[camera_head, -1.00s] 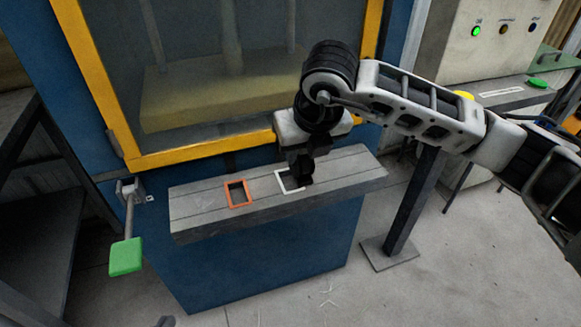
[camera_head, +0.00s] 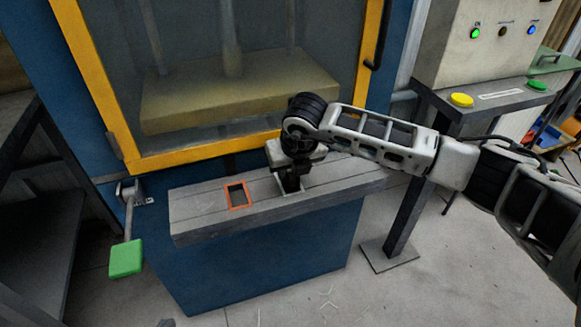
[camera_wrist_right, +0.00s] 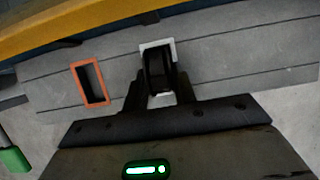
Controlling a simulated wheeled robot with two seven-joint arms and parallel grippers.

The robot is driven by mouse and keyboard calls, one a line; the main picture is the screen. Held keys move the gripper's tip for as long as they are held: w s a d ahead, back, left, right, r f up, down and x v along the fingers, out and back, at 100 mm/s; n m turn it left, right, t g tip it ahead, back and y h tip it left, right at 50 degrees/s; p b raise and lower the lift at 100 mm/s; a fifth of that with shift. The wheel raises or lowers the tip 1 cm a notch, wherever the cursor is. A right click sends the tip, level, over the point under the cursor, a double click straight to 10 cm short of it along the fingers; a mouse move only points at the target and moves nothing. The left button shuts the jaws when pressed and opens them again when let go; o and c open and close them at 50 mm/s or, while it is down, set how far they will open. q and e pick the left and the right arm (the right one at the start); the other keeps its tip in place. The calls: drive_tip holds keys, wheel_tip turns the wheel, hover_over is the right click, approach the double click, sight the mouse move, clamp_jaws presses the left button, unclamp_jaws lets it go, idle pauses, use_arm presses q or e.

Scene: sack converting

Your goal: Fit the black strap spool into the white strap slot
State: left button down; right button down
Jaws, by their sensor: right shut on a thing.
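My right gripper (camera_head: 291,184) is low over the grey ledge in front of the machine. In the right wrist view its two fingers (camera_wrist_right: 160,92) are shut on the black strap spool (camera_wrist_right: 157,68), one on each side. The white strap slot (camera_wrist_right: 146,45) shows as a white frame around and behind the spool, and the spool covers most of its opening. In the head view part of the white slot (camera_head: 281,198) shows beside the fingertips. I cannot tell how deep the spool sits in it. My left gripper is not in view.
An orange-framed slot (camera_head: 238,195) lies empty to the left on the ledge (camera_head: 205,222). A yellow-framed window stands close behind. A green lever paddle (camera_head: 126,258) hangs at the left. A post (camera_head: 412,212) and button panel stand at the right.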

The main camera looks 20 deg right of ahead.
drive_tip(key=shift+f, duration=0.1)
drive_tip(key=c, duration=1.5)
unclamp_jaws()
drive_tip(key=shift+f, duration=0.1)
drive_tip(key=shift+c, duration=0.2)
drive_tip(key=o, duration=0.4)
